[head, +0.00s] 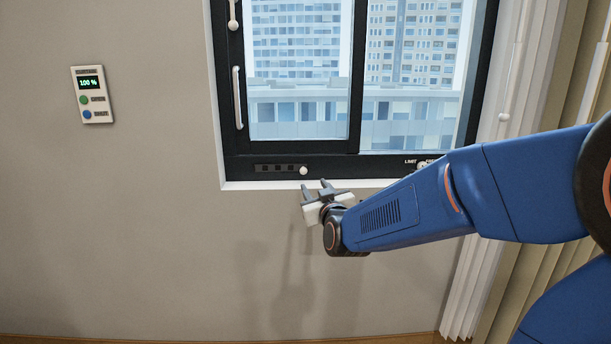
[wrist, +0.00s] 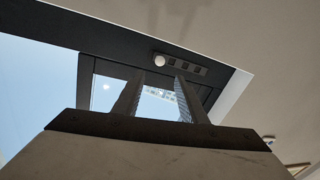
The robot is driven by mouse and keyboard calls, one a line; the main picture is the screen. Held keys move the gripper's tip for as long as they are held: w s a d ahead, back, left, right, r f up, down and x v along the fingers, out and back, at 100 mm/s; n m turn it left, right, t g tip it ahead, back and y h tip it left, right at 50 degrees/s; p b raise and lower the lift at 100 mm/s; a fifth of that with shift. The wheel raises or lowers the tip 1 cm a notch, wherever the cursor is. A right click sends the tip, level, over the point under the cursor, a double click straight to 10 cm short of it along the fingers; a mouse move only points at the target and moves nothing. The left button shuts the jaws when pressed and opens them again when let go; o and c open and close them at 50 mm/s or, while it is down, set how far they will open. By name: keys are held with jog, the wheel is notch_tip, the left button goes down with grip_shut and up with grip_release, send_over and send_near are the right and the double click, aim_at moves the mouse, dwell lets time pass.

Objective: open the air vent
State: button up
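The air vent (head: 277,168) is a short dark strip with several small slots in the black bottom frame of the window. A round white knob (head: 303,170) sits at its right end. I cannot tell whether the slots are open or covered. My gripper (head: 317,184) is open and empty, just below and slightly right of the knob, in front of the sill. In the wrist view, which looks turned over, the knob (wrist: 160,60) appears just beyond and between the two fingertips (wrist: 161,77). The slots (wrist: 187,68) lie to its right there. The fingers appear apart from the knob.
The window has a white handle (head: 238,97) on its left side frame. A LIMIT dial (head: 422,166) is on the lower frame at right, partly behind my arm. A wall panel (head: 92,95) reads 100 %. A curtain hangs at right. The wall below the window is clear.

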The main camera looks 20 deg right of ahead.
aim_at(304, 172)
jog(key=w, duration=1.2)
jog(key=shift+d, duration=0.25)
jog(key=shift+c, duration=0.7)
